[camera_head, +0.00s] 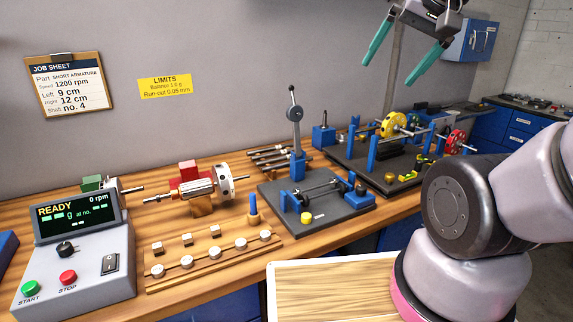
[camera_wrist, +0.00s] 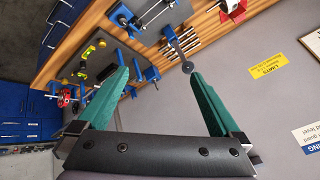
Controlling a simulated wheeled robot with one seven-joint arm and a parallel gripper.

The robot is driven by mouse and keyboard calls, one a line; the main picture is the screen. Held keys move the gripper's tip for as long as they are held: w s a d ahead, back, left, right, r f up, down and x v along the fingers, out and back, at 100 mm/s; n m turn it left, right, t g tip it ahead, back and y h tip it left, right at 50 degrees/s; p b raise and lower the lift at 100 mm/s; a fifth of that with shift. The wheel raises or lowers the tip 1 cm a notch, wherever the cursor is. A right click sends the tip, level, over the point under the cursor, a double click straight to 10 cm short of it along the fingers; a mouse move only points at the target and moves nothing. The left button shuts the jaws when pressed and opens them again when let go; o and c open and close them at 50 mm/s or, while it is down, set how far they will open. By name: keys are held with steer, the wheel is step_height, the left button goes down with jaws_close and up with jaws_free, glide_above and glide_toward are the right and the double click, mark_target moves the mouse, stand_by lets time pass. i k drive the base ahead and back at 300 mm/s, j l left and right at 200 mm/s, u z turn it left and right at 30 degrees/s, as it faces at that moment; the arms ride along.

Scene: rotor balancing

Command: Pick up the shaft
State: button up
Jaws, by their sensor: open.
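Another thin shaft (camera_head: 322,187) lies across the blue supports of the dark gauge fixture (camera_head: 283,222). My gripper (camera_head: 387,72) has green fingers, spread apart and empty, high above the bench at the upper right. In the wrist view its fingertips (camera_wrist: 160,75) stand apart, with the bench beyond them.
A rotor (camera_head: 200,185), weight board (camera_head: 215,258) and control box (camera_head: 80,255) are left. The job sheet (camera_head: 68,85) reads shaft no. 4.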

mark_target(284, 165)
steer(key=l+u, duration=0.15)
steer(key=u, duration=0.25)
steer(key=l+u, duration=0.15)
steer(key=u, duration=0.25)
steer(key=l+u, duration=0.2)
steer(key=l, duration=0.35)
steer(key=l+u, duration=0.25)
steer(key=l, duration=0.25)
steer(key=k+l+u, duration=0.2)
steer(key=l, duration=0.35)
steer(key=k+l, duration=0.1)
steer(key=l, duration=0.4)
steer(key=k+l, duration=0.1)
steer(key=l, duration=0.4)
